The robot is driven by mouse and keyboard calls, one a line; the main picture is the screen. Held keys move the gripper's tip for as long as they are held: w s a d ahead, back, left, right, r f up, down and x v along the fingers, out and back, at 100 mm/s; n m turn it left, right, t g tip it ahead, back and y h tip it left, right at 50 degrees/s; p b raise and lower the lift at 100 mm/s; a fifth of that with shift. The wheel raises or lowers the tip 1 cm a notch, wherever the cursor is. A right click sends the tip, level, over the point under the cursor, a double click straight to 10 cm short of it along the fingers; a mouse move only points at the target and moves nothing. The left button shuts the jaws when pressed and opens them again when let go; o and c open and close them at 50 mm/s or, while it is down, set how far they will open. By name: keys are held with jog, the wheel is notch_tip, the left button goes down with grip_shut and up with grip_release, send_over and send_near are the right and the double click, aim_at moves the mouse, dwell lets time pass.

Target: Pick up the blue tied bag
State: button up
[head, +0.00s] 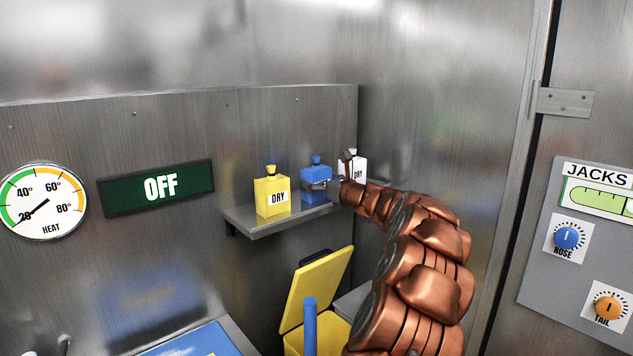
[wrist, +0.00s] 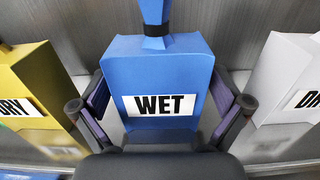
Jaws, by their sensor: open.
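The blue tied bag (head: 316,172) stands upright on a small metal shelf (head: 262,230), between a yellow bag and a white bag. In the wrist view the blue bag (wrist: 160,72) fills the middle, with a "WET" label on its front and a narrow tied neck at the top. My gripper (wrist: 160,112) is open, with one finger on each side of the bag's lower part. I cannot tell whether the fingers touch it. In the head view my gripper (head: 326,183) is small and partly covers the blue bag's front.
The yellow bag (head: 272,194) labelled "DRY" stands close on the left, and the white bag (head: 357,165) close on the right, partly hidden by my arm. A metal wall is behind the shelf. A yellow bin (head: 318,285) with a raised lid stands below.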

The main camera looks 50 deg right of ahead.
jog(key=shift+w, duration=0.3)
jog(key=c, duration=0.9)
